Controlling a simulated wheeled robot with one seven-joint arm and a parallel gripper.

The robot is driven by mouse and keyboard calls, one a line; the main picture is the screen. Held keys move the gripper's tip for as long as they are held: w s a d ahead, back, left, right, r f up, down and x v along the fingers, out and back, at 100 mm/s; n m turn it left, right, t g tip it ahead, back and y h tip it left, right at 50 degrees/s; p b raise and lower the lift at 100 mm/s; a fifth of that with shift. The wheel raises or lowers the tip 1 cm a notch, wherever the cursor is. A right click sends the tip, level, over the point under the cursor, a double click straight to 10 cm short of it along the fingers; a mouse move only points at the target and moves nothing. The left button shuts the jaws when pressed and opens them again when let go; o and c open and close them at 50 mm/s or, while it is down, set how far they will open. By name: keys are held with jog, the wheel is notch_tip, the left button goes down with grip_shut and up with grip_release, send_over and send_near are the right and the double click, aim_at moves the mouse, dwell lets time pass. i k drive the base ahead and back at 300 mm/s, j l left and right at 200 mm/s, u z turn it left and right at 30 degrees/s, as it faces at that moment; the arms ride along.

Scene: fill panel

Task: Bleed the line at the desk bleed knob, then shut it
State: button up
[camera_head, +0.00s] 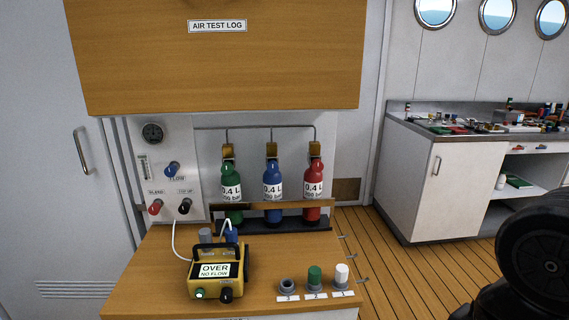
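A red knob (155,207) sits low on the left of the pale upright panel (143,130), under a small label that seems to read BLEED. A black knob (184,206) is to its right, and a blue knob (172,169) is above, by the word FLOW. The yellow meter (203,290) stands on the wooden desk (150,285); its screen (214,270) reads OVER, NO FLOW. A green light and a black knob (225,295) are on its front. The knobs' exact settings cannot be told. My gripper's fingers are not in view; a dark part of my arm shows at the right.
Green (231,190), blue (272,188) and red (313,189) bottles stand in a rack behind the desk. The wooden AIR TEST LOG board (215,70) overhangs the panel. A cluttered bench (415,185) stands right; planked floor lies between.

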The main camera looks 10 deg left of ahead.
aim_at(154, 210)
jog(key=u, duration=1.45)
jog(key=i+j+z, duration=0.35)
jog(key=i+j, duration=0.45)
jog(key=i, duration=0.15)
